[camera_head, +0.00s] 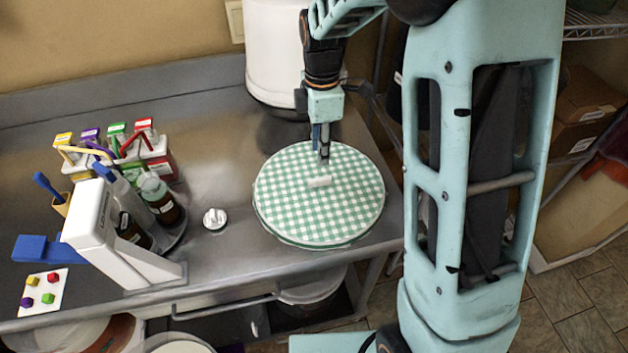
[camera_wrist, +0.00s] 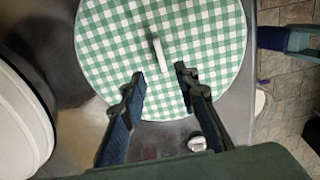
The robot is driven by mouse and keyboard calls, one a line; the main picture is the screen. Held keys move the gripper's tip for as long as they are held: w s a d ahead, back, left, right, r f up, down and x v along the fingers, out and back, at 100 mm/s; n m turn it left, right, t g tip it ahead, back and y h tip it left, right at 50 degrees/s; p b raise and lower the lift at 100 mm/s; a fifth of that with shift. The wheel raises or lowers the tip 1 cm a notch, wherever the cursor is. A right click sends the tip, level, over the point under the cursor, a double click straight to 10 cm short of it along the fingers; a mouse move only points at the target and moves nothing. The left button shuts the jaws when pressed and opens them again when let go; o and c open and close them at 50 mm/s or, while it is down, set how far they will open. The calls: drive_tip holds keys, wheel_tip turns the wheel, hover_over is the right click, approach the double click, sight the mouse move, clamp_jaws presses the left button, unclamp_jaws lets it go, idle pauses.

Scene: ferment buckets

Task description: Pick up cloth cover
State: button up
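The cloth cover (camera_head: 345,215) is a round green-and-white checked disc lying flat on the steel bench, with a small white tab-like handle (camera_head: 319,181) near its middle. It fills the top of the wrist view (camera_wrist: 215,45), where the handle (camera_wrist: 161,55) stands just ahead of the fingertips. My gripper (camera_head: 323,157) points down over the back part of the cover. In the wrist view my gripper (camera_wrist: 160,75) is open, fingers apart on either side of the handle's line, with nothing between them. What lies under the cover is mostly hidden.
A large white bucket (camera_head: 272,50) stands behind the cover. A white knob-like piece (camera_head: 214,219) lies left of it. Further left are a white stand (camera_head: 105,235), bottles (camera_head: 160,200) and coloured tags (camera_head: 63,140). The bench's front edge is close to the cover.

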sight(320, 179)
wheel_tip(320, 179, down, 10)
drive_tip(key=shift+f+p, duration=0.25)
drive_tip(key=shift+p, duration=0.5)
drive_tip(key=shift+c, duration=0.3)
clamp_jaws()
